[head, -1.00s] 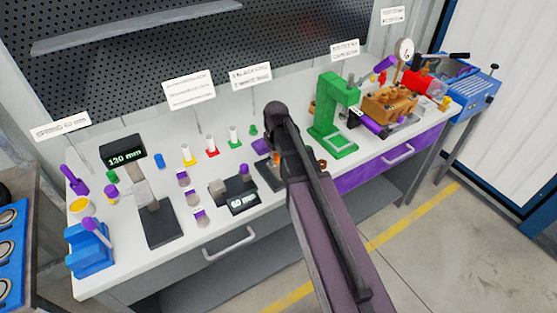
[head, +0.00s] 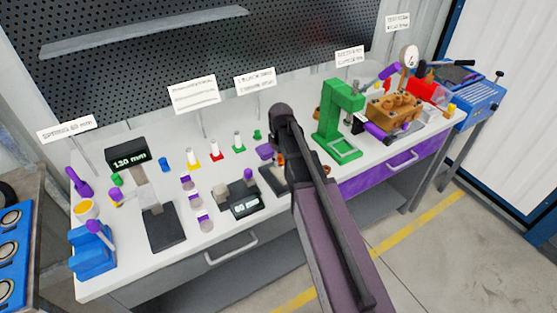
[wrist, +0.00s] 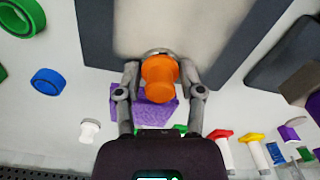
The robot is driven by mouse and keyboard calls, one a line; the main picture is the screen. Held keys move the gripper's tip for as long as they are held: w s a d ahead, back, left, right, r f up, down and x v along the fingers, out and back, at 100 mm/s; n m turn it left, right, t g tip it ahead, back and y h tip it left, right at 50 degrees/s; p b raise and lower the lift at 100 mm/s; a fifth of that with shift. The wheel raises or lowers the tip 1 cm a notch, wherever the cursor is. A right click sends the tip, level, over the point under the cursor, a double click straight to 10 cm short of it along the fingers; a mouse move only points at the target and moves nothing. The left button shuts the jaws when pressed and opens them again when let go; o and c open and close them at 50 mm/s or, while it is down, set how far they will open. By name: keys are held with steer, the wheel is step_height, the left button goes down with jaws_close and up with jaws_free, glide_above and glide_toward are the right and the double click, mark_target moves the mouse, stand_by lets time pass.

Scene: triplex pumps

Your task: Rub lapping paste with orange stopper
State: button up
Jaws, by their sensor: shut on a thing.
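The orange stopper (wrist: 158,75) is between the two grey fingers of my gripper (wrist: 161,82), which is shut on it. In the wrist view a grey metal ring shows at its far side, by a pale block on a dark plate. A purple dish (wrist: 150,108) lies beyond the stopper, partly covered by it and the fingers; I cannot tell whether they touch. The same dish (head: 264,152) shows in the head view, left of my arm. I cannot make out the lapping paste. My arm hides most of the gripper in the head view.
The green press (head: 338,125) stands right of my arm. Small coloured parts and a scale (head: 245,205) stand to the left. In the wrist view a blue ring (wrist: 47,82) and a white-topped part (wrist: 90,128) lie on the bench.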

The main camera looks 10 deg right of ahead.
steer(key=shift+d, duration=0.25)
steer(key=shift+s+d, duration=0.25)
steer(key=shift+s, duration=0.5)
steer(key=shift+s+d, duration=0.25)
steer(key=shift+s, duration=0.45)
steer(key=shift+s, duration=0.15)
steer(key=shift+s+d+f, duration=0.1)
steer(key=shift+s+d, duration=0.15)
steer(key=shift+s, duration=0.5)
steer(key=shift+s+d+f, duration=0.1)
steer(key=shift+s+d, duration=0.15)
steer(key=shift+s, duration=0.45)
steer(key=shift+s, duration=0.1)
steer(key=shift+s+d+r, duration=0.1)
steer(key=shift+s+d, duration=0.15)
steer(key=shift+s, duration=0.45)
steer(key=shift+s+d+r, duration=0.1)
steer(key=shift+s+d, duration=0.15)
steer(key=shift+s, duration=0.45)
steer(key=shift+f, duration=0.15)
